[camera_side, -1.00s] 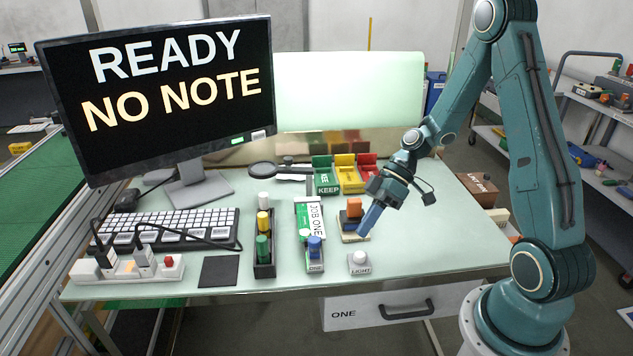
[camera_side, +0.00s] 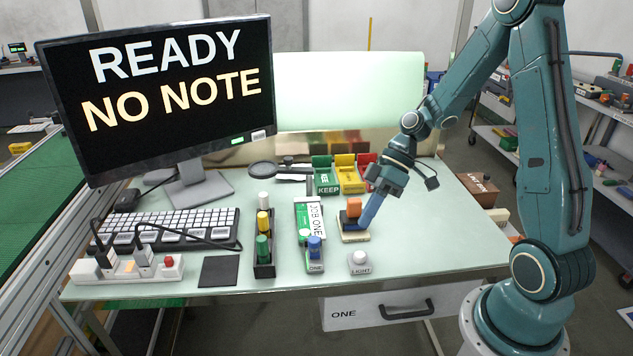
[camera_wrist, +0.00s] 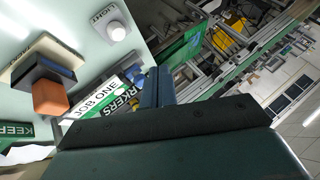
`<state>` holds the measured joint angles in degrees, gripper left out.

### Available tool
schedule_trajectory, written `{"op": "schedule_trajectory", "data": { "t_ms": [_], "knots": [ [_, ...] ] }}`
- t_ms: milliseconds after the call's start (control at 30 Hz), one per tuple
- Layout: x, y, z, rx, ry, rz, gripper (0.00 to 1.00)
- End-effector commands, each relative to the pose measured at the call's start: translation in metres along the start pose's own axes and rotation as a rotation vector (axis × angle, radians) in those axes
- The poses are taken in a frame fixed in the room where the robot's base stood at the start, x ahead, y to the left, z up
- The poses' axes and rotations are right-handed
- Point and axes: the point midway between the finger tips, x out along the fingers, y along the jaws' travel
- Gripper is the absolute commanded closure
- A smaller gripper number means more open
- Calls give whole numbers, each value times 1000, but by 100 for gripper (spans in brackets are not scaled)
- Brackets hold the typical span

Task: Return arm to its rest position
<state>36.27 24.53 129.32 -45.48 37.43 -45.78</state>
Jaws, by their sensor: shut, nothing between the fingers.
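My gripper (camera_side: 364,223) points down and left over the right half of the table in the side view, its fingers together and empty. It is close beside an orange block (camera_side: 354,207), which sits with a dark blue piece on a pale base (camera_side: 355,238). The side view does not show whether the fingers touch these. In the wrist view the closed fingers (camera_wrist: 156,84) show nothing between them, and the orange block (camera_wrist: 50,97) lies off to the left.
A LIGHT button (camera_side: 359,260) stands in front of the blocks. Coloured bins (camera_side: 350,175) stand behind. The table's right side is clear.

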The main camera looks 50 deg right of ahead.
Motion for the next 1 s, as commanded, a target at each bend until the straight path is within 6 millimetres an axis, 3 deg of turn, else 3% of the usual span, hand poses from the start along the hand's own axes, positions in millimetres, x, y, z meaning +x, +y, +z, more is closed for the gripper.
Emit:
{"op": "schedule_trajectory", "data": {
  "t_ms": [500, 1000],
  "knots": [
    [-37, -61, -17, 90, -148, 275, 100],
    [-76, -123, -13, 212, -101, 550, 100]
  ]
}}
